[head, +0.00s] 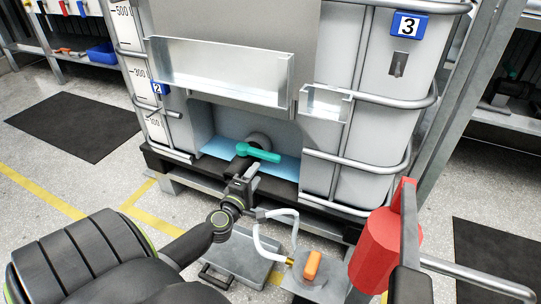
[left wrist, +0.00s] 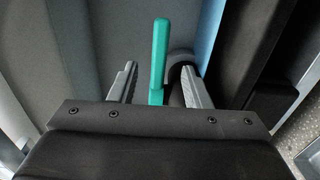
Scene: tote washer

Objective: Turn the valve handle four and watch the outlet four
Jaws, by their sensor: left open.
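A teal valve handle (head: 258,152) sits in the low recess at the front of a white caged tank. The outlet below it is mostly hidden by my left gripper (head: 246,172). That gripper reaches up from below, just short of the handle. In the left wrist view the teal handle (left wrist: 159,55) stands between the two open fingers of my left gripper (left wrist: 160,75), with gaps on both sides. No number four shows; the tank carries a blue plate "3" (head: 409,25) and a "2" (head: 157,88). My right gripper is not in view.
A metal tray (head: 220,75) and a small metal bracket (head: 325,103) stick out above the recess. A white hose (head: 262,238), an orange-handled part (head: 312,265) and a red cylinder (head: 376,252) stand below right. A grey case (head: 240,258) lies on the floor.

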